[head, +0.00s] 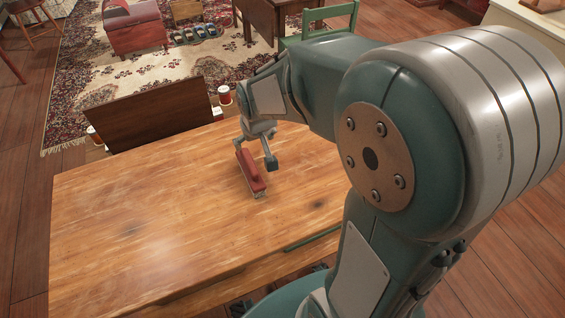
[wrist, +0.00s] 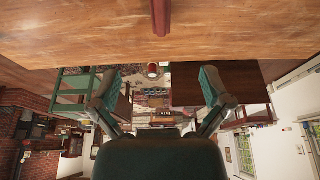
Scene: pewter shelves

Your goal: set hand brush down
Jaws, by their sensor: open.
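The hand brush (head: 251,171) has a red body and pale bristles along its lower edge. It rests on the wooden table (head: 130,220) near the far edge in the head view. In the wrist view the red brush (wrist: 161,16) shows at the top middle, against the table top. My gripper (head: 256,153) is over the far end of the brush, with its fingers spread to either side. In the wrist view my gripper (wrist: 158,90) is open, its two fingers wide apart with nothing between them. Whether a finger touches the brush cannot be told.
A green chair (head: 320,22) is behind my arm. The left and near parts of the table top are bare.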

